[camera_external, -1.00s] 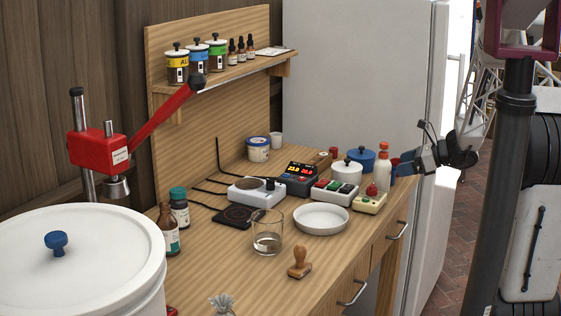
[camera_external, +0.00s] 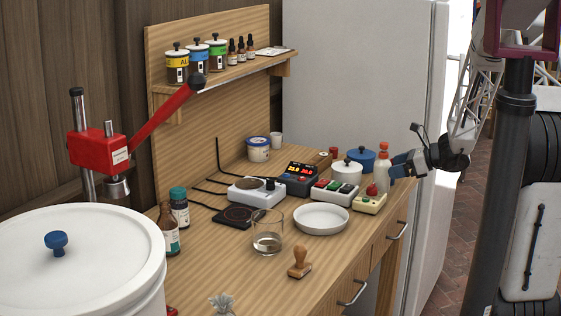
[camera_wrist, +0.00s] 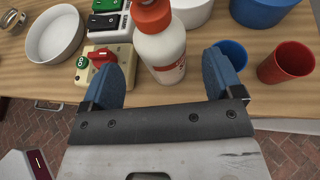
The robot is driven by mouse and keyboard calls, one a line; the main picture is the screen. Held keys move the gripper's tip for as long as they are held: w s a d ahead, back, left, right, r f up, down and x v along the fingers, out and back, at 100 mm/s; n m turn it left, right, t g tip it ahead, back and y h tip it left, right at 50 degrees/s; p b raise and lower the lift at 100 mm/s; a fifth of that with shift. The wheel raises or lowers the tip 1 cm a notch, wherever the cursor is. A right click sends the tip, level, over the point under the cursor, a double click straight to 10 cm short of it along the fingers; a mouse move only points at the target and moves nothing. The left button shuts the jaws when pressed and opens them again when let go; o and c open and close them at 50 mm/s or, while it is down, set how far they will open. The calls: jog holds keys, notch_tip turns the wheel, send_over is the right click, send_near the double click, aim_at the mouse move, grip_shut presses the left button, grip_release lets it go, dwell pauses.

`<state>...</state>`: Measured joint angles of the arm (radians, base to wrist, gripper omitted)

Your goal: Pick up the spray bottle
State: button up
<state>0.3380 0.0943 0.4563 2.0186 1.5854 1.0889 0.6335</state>
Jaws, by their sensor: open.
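The spray bottle, a white bottle (camera_external: 381,172) with an orange-red top, stands upright at the right end of the wooden bench. In the wrist view the bottle (camera_wrist: 161,52) lies ahead, between the lines of my two blue fingers. My gripper (camera_external: 396,166) is open and empty, just right of the bottle in the external view. In the wrist view my gripper (camera_wrist: 164,76) has one finger on each side of the bottle's lower part. I cannot tell whether either finger touches it. The bottle's label is only partly visible.
A cream box with a red knob (camera_wrist: 102,60) sits close by the left finger. A blue cup (camera_wrist: 231,53) and a red cup (camera_wrist: 287,62) stand by the right finger. White (camera_external: 346,172) and blue (camera_external: 361,158) pots stand behind the bottle. A white dish (camera_external: 321,219) is farther left.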

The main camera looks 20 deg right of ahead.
aim_at(387, 157)
jog(key=shift+x, duration=2.55)
jog(key=shift+f, duration=0.1)
jog(key=c, duration=1.2)
jog(key=shift+o, duration=0.2)
jog(key=shift+r, duration=0.2)
jog(key=shift+r, duration=1.35)
jog(key=shift+s+r, duration=0.2)
jog(key=shift+r, duration=0.1)
jog(key=s+r, duration=0.1)
jog(key=s, duration=1.4)
jog(key=shift+s+a+r, duration=0.15)
jog(key=shift+s+a, duration=0.1)
jog(key=shift+a, duration=0.1)
